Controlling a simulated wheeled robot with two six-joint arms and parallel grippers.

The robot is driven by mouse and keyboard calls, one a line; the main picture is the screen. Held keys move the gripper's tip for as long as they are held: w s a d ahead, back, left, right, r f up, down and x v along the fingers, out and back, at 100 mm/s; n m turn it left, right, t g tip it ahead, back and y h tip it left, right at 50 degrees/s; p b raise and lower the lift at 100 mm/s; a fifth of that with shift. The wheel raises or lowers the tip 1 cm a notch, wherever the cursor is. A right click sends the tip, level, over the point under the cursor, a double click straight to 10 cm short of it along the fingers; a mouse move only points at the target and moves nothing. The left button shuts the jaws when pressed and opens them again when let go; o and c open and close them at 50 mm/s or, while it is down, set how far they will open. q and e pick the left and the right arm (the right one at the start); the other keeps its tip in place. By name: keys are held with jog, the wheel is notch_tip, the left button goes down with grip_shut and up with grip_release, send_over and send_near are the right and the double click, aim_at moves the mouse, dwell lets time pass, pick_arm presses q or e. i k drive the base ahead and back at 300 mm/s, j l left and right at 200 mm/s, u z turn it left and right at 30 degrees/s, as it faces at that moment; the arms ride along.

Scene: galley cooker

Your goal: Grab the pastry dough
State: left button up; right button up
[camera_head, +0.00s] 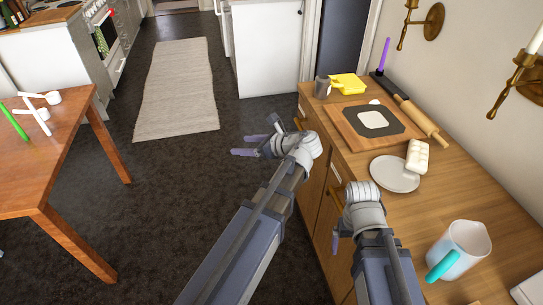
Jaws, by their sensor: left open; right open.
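The pastry dough (373,120) appears to be the pale flat piece on a dark mat (394,129), which lies on a wooden board (347,132) on the sideboard. My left gripper (252,137) is open and empty over the floor, to the left of the sideboard edge and apart from the dough. My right gripper (335,243) is low beside the sideboard's front, partly hidden by its own wrist. It is well nearer to me than the dough.
A rolling pin (417,117) lies on the board's right. A white plate (394,174), an egg carton (418,156) and a jug (462,246) stand nearer. A wooden table (42,165) is at left; floor between is clear.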

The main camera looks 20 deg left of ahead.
aim_at(416, 161)
jog(key=i+j, duration=0.1)
jog(key=j, duration=0.25)
jog(key=i+j, duration=0.1)
jog(key=j, duration=0.25)
jog(key=i+j, duration=0.15)
jog(key=j, duration=0.2)
jog(key=i+j, duration=0.1)
jog(key=j, duration=0.2)
jog(key=i+j+z, duration=0.15)
jog(key=j, duration=0.15)
jog(key=j+z, duration=0.15)
jog(key=j, duration=0.15)
jog(key=z, duration=1.9)
jog(key=j+z, duration=0.2)
jog(key=z, duration=0.15)
jog(key=i+j+z, duration=0.1)
jog(key=j+z, duration=0.15)
jog(key=z, duration=0.15)
jog(key=j, duration=0.25)
